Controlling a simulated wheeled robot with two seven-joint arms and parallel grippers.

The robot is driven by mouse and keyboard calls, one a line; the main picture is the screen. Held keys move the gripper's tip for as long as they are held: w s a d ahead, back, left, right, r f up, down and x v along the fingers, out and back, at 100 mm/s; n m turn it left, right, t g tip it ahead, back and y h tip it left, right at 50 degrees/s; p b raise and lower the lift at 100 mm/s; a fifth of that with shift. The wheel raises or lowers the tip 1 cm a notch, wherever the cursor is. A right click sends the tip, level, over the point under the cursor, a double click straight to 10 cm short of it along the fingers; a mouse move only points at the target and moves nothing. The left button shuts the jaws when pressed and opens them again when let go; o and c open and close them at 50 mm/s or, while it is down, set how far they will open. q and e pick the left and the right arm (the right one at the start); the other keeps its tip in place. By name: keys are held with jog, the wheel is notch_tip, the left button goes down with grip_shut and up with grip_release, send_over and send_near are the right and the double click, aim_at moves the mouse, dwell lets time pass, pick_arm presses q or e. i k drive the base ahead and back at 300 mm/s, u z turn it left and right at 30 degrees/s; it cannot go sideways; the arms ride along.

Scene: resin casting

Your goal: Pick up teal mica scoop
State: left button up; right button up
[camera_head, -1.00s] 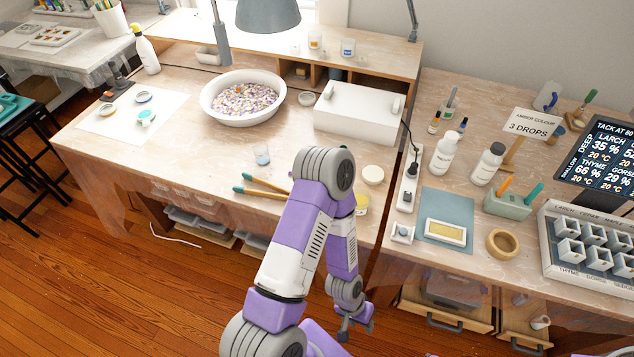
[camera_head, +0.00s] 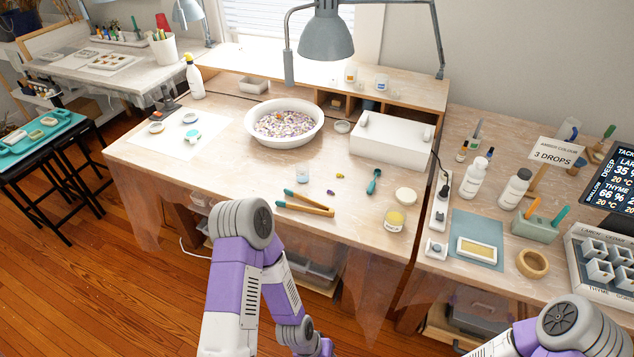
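A small dark teal scoop (camera_head: 375,181) lies on the wooden bench, right of the middle, in front of the white box. Nothing touches it. My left arm comes up from the bottom, left of centre, and bends down in front of the bench. Its gripper (camera_head: 326,347) is only partly seen at the bottom edge, below and well away from the scoop; its fingers cannot be made out. My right arm shows at the bottom right corner, with its gripper out of frame.
Teal-tipped wooden tongs (camera_head: 306,205), a clear cup (camera_head: 303,174), a yellow jar (camera_head: 394,219) and a pale round lid (camera_head: 406,195) lie around the scoop. A white bowl (camera_head: 284,142) and white box (camera_head: 391,150) stand behind.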

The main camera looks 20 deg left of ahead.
aim_at(378, 172)
jog(key=u, duration=1.05)
jog(key=i, duration=0.4)
